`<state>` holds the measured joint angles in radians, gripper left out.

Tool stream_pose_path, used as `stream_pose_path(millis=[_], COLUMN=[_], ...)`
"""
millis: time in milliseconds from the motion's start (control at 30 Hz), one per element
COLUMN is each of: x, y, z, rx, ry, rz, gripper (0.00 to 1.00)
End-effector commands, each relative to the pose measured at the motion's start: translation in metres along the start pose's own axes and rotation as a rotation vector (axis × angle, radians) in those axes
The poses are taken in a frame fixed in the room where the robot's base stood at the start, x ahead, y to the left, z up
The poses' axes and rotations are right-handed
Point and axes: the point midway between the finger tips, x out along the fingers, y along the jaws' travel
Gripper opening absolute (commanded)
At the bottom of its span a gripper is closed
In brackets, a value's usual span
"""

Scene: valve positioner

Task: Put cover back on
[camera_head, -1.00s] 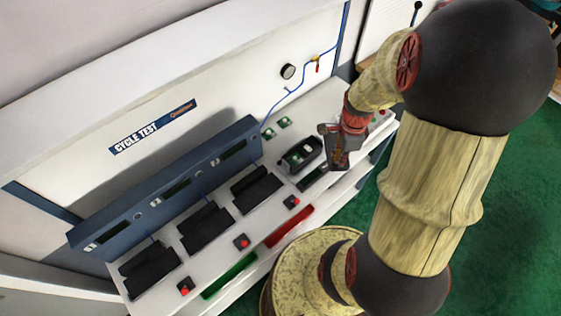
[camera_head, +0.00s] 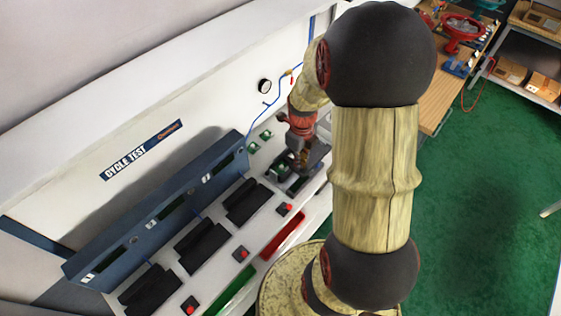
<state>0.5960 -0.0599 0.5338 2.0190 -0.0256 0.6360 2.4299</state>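My gripper (camera_head: 302,152) points down over the right end of the white test bench (camera_head: 222,268). The positioner (camera_head: 281,164), a dark open housing with pale parts inside, sits just left of it and is partly covered by it. A dark grey piece (camera_head: 319,153) shows at the right side of my fingers; it may be the cover. I cannot tell whether it is held or lies on the bench. The fingertips are small and dark, so their opening does not show clearly.
A blue panel (camera_head: 155,215) runs along the back of the bench. Several black units (camera_head: 201,246), red buttons (camera_head: 241,253), and a red tray (camera_head: 284,236) and green tray (camera_head: 232,291) are on the bench. A gauge (camera_head: 264,86) and blue tube are behind my gripper.

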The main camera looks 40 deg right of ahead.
Motion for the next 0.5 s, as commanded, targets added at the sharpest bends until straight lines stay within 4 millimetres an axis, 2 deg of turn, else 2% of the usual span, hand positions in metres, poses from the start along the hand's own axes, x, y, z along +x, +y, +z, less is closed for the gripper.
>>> stream_pose_path(millis=[33, 267, 400, 500], x=[0.006, 0.029, 0.056, 0.069], y=[-0.001, -0.005, -0.007, -0.008], z=[0.013, 0.064, 0.083, 0.094], rx=[-0.006, -0.007, -0.005, -0.004], ry=[0.001, 0.001, 0.002, 0.0], rz=[0.001, 0.001, 0.001, 0.0], gripper=[0.0, 0.0, 0.0, 0.0])
